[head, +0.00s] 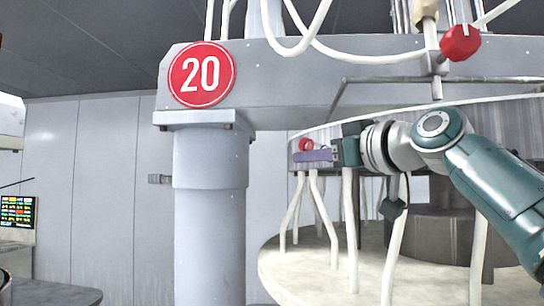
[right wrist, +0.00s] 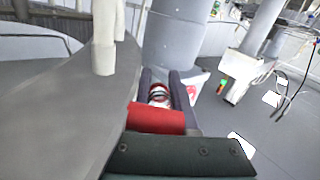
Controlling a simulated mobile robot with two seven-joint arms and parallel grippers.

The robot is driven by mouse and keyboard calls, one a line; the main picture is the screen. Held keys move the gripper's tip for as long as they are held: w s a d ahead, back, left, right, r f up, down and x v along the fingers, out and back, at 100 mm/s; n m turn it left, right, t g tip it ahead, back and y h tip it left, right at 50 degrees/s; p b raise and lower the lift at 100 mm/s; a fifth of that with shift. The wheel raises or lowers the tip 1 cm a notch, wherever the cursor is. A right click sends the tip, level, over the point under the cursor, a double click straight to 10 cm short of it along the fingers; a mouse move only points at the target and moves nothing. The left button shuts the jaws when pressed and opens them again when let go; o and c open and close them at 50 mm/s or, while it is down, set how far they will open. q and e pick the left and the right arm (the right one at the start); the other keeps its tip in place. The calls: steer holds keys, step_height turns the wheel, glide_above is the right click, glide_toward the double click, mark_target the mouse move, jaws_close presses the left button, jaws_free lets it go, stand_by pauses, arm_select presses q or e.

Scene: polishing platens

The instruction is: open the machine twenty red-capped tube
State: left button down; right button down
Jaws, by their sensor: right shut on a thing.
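The machine's red round sign reading 20 (head: 201,75) is on the grey beam above the column. My right gripper (head: 312,154) reaches in from the right at the rim of the round upper platen (head: 470,124). A red cap (head: 305,145) shows at its fingertips, partly behind the near finger. In the right wrist view, a red cylinder (right wrist: 157,119) lies across near the finger bases. A red and white piece (right wrist: 158,94) shows between the two dark fingers. The gripper is shut on the red-capped tube; the exact contact is partly hidden. My left gripper is not in view.
Another red knob (head: 461,43) sits higher up on a valve by the beam. Several pale hoses (head: 351,225) hang between the upper platen and the light round lower platen (head: 325,262). A grey column (head: 210,220) stands left of it. A screen (head: 18,212) is at far left.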

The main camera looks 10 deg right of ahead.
step_height(320, 180, down, 3)
steer(key=g+p, duration=0.2)
steer(key=p, duration=0.1)
steer(key=g+h+p, duration=0.1)
steer(key=g+p, duration=0.1)
steer(key=p, duration=0.1)
steer(key=shift+r+h+p, duration=0.2)
steer(key=shift+h+p, duration=0.1)
steer(key=c, duration=0.7)
jaws_free()
steer(key=shift+s+d, duration=0.1)
